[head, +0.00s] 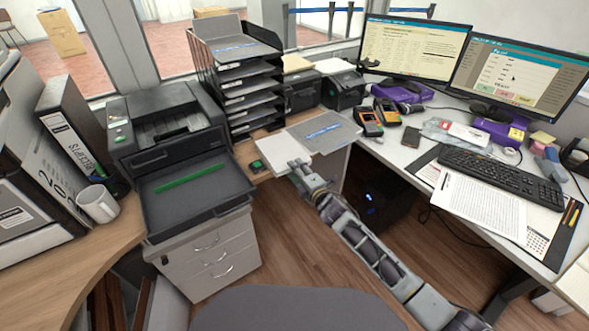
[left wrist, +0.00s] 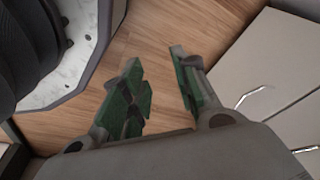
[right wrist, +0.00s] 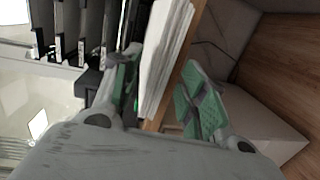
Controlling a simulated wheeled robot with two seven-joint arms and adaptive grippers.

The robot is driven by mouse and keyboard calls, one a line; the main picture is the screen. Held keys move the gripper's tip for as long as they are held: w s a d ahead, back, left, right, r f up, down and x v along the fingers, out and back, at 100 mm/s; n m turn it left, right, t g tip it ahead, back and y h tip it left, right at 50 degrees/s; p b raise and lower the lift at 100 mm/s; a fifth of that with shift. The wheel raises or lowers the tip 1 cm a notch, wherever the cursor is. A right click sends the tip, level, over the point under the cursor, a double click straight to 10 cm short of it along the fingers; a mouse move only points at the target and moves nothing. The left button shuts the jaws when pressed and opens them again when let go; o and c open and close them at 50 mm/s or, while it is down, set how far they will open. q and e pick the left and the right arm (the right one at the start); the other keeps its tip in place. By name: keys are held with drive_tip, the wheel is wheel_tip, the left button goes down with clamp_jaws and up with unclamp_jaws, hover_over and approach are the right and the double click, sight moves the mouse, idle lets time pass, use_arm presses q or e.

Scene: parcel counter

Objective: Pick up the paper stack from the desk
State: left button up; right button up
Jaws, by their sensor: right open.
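A white paper stack (head: 276,152) lies at the front edge of the wooden desk (head: 262,132), beside a grey folder. My right gripper (head: 299,164) is at the stack's near right edge. In the right wrist view the open jaws (right wrist: 162,66) have the edge of the white stack (right wrist: 163,45) between them, one finger on each side. Whether the fingers touch it I cannot tell. My left gripper is outside the head view. The left wrist view shows its jaws (left wrist: 157,75) apart and empty, above the wooden floor.
A grey folder with a blue label (head: 325,131) lies right of the stack. A black tray rack (head: 235,80) stands behind it, and a printer (head: 165,125) with an open tray is at left. Printed sheets (head: 480,207) and a keyboard (head: 500,178) occupy the right desk.

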use_arm(q)
drive_tip(key=shift+d+r, duration=0.35)
drive_tip(key=shift+r, duration=0.35)
use_arm(e)
drive_tip(key=shift+x, duration=1.05)
drive_tip(key=shift+r, duration=0.1)
drive_tip(key=shift+c, duration=0.4)
drive_tip(key=c, duration=0.7)
drive_tip(key=shift+r, duration=0.15)
clamp_jaws()
use_arm(q)
drive_tip(key=shift+w, duration=0.35)
drive_tip(key=shift+r, duration=0.15)
use_arm(e)
drive_tip(key=shift+r, duration=0.1)
